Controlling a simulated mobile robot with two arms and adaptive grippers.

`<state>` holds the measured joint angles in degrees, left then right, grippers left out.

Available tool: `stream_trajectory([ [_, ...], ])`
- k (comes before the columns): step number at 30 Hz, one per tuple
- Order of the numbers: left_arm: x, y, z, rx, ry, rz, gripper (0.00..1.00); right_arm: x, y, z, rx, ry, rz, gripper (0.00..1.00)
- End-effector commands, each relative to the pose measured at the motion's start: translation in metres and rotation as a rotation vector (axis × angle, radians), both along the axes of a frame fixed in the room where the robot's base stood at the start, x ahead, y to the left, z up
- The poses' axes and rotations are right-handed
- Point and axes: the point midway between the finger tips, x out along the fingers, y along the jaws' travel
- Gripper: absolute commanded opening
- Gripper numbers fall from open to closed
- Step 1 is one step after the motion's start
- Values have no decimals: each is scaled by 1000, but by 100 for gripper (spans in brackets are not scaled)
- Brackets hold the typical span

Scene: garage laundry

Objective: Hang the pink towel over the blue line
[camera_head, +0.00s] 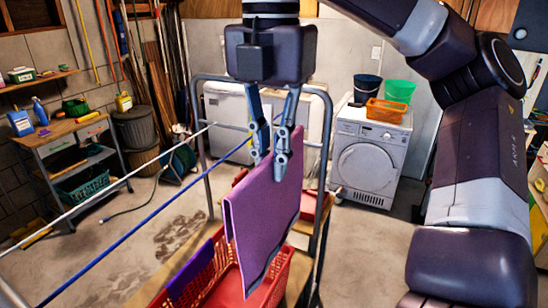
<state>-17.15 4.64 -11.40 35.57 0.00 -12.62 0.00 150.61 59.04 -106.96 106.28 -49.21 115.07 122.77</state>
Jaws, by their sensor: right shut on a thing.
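The towel (265,215), pinkish purple and folded, hangs down from my right gripper (270,158). The gripper points downward and its fingers are shut on the towel's top edge. The blue line (140,225) runs from the lower left up toward the gripper. The towel hangs to the right of most of the visible line and is not draped over it. The line's far part is partly hidden near the gripper fingers, and the gap in depth is unclear. My left gripper is not in view.
A white line (120,181) runs left of the blue one, by a grey metal frame (327,150). A red basket (275,280) is below the towel, with a purple cloth (192,270) at its left. A washer (370,155) stands behind. Floor at left is mostly clear.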

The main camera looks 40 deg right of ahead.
Motion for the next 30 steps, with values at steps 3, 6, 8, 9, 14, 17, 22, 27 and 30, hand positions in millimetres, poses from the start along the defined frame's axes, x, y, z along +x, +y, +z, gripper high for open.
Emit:
stream_trajectory([
  [3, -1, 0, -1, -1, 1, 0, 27, 7, 3, 0, -1, 1, 1, 0],
  [6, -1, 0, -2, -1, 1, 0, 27, 15, 5, -1, -1, 1, 1, 0],
  [8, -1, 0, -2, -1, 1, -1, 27, 20, 7, -1, -2, 2, 2, 0],
  [9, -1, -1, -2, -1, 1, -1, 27, 23, 8, 0, -1, 2, 2, 0],
  [14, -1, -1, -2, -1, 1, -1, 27, 35, 12, 0, -2, 2, 1, 0],
  [17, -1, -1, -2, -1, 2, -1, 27, 42, 15, 0, -1, 2, 1, 0],
  [22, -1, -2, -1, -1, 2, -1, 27, 56, 20, 0, 0, 0, 1, 0],
  [27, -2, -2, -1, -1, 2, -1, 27, 68, 24, 0, 0, 1, 1, 0],
  [30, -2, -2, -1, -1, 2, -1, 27, 76, 27, 0, -1, 0, 0, 0],
])
